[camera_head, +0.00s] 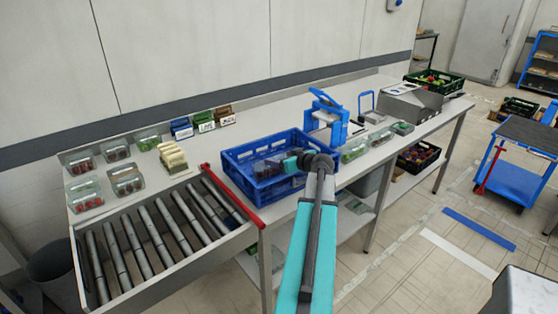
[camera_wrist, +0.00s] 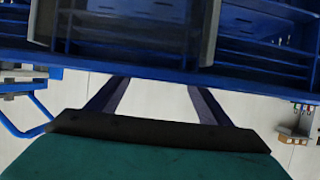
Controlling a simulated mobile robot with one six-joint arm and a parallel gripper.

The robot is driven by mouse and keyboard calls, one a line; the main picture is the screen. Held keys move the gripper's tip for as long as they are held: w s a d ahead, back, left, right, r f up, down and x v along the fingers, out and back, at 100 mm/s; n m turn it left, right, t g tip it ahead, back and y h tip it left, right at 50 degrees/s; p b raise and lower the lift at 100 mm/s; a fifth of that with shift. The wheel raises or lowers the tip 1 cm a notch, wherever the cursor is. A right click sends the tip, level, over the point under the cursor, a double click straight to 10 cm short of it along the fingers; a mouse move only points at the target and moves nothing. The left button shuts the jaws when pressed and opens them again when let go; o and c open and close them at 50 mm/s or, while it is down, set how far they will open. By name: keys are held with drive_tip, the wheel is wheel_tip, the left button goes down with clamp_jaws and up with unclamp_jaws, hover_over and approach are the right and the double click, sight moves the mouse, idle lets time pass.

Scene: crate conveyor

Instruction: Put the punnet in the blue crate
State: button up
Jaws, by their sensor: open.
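The blue crate (camera_head: 236,172) stands on the table in the middle of the head view, right of the roller conveyor. A clear shape like a punnet (camera_head: 266,168) shows inside it, partly hidden by the crate wall and my wrist. My gripper (camera_head: 290,164) is over the crate's right part, its fingers hard to make out there. In the wrist view my gripper (camera_wrist: 127,28) is open, with fingers well apart and blue crate slats (camera_wrist: 255,45) beyond them. Nothing shows held between the fingers. Several clear punnets (camera_head: 127,180) stand around the conveyor's far end.
The roller conveyor (camera_head: 145,240) with a red end bar (camera_head: 232,195) lies left of the crate. Small signs (camera_head: 205,122) stand behind it. A blue frame device (camera_head: 327,115) is close on the right, with more punnets (camera_head: 353,150) and a grey machine (camera_head: 410,103) beyond.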

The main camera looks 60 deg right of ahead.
drive_tip(key=b+v, duration=0.3)
drive_tip(key=v, duration=0.7)
drive_tip(key=shift+s, duration=0.1)
idle(0.6)
